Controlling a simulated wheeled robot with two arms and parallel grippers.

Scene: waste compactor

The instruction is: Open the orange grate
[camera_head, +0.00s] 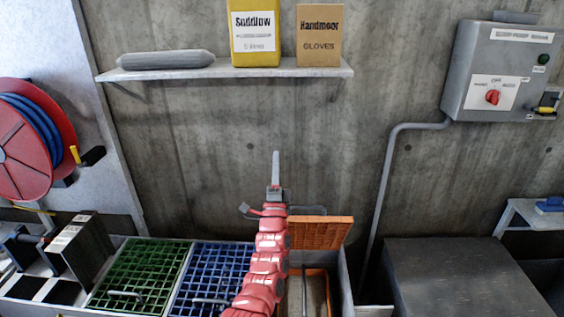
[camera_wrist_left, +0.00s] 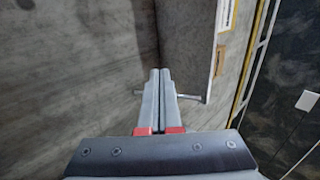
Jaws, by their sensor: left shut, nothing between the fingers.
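The orange grate (camera_head: 322,232) is tilted up off its bin, with its surface raised towards the wall. A thin grey handle (camera_head: 312,210) shows at its top edge. Below it the orange-rimmed opening (camera_head: 316,292) is uncovered and partly hidden by my red left arm. My left gripper (camera_head: 276,158) points up in front of the concrete wall, above and to the left of the grate. Its fingers are shut together and empty, also in the left wrist view (camera_wrist_left: 160,75). There a thin bar shows by the fingers; I cannot tell what it belongs to. My right gripper is not in view.
A green grate (camera_head: 140,270) and a blue grate (camera_head: 208,272) lie flat to the left. A shelf (camera_head: 225,70) with containers is above my gripper. A grey control box (camera_head: 502,70) is at right, a red hose reel (camera_head: 25,140) at left.

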